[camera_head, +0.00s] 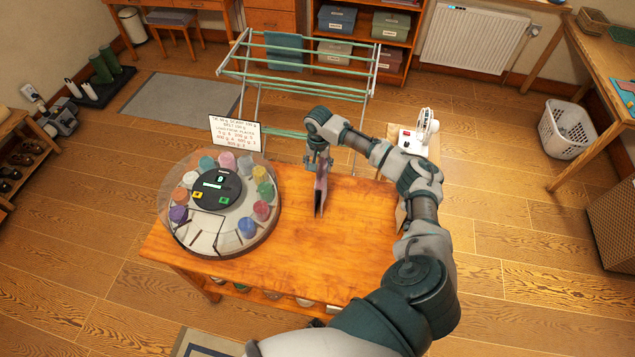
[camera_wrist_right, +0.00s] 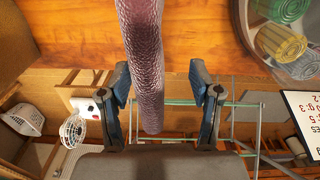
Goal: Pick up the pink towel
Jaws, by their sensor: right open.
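The pink towel (camera_head: 322,183) shows in the head view as a thin, upright pinkish shape with a dark lower edge, on the wooden table (camera_head: 290,262). My right gripper (camera_head: 318,160) is just above and at its upper end, partly hiding it. In the right wrist view the towel (camera_wrist_right: 148,65) is a long mauve-pink strip running between the two open fingers of the right gripper (camera_wrist_right: 160,85). Gaps show on both sides, wider on the right, so the fingers look apart from it. My left gripper is in neither view.
A round carousel of coloured jars (camera_head: 262,210) stands on the table's left, with a sign (camera_head: 235,132) behind. A drying rack (camera_head: 300,70) stands beyond the table, and a white fan (camera_head: 427,128) to the right. The table's front middle is clear.

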